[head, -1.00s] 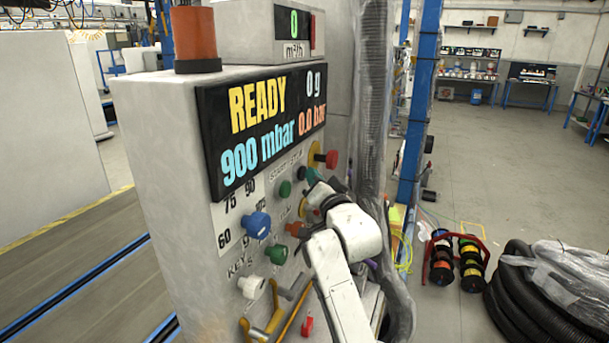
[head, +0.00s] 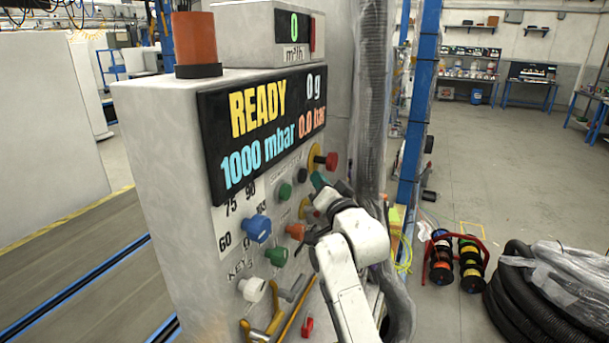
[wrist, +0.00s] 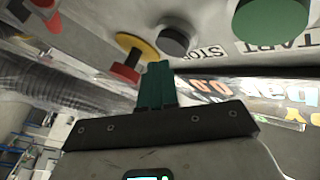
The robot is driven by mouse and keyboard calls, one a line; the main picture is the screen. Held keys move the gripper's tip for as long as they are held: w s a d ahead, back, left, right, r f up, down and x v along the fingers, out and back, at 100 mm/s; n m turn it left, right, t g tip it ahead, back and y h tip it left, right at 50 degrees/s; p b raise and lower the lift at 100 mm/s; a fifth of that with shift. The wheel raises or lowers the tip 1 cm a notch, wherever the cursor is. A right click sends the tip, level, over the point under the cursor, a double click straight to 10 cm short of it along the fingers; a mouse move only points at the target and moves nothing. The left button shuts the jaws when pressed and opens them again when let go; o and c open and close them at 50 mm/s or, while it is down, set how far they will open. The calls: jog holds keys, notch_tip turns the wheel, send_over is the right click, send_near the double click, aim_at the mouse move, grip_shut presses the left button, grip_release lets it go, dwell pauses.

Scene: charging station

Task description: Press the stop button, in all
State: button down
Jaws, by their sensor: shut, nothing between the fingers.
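The dark grey button (wrist: 176,40) has a STOP label beside it in the wrist view; in the head view it is the small dark knob (head: 302,175) on the control panel. A green button (wrist: 270,20) with a START label is to its right in the wrist view; it also shows in the head view (head: 285,190). My gripper (wrist: 157,72) is shut and empty. In the wrist view its teal fingertips lie just below the dark button and the yellow-ringed red knob. My gripper in the head view (head: 318,181) is right of the dark knob, seemingly apart from it.
A red knob on a yellow ring (head: 329,160) is right of the dark knob. Blue (head: 257,227), orange (head: 296,231) and other knobs crowd the panel. The display (head: 262,130) reads READY, 0 g, 1000 mbar and 0.0 bar. A wrapped hose (head: 371,100) rises behind.

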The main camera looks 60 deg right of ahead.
jog(key=s+p, duration=0.1)
jog(key=s, duration=0.4)
jog(key=shift+d+p, duration=0.2)
jog(key=shift+p, duration=0.1)
dwell(1.1)
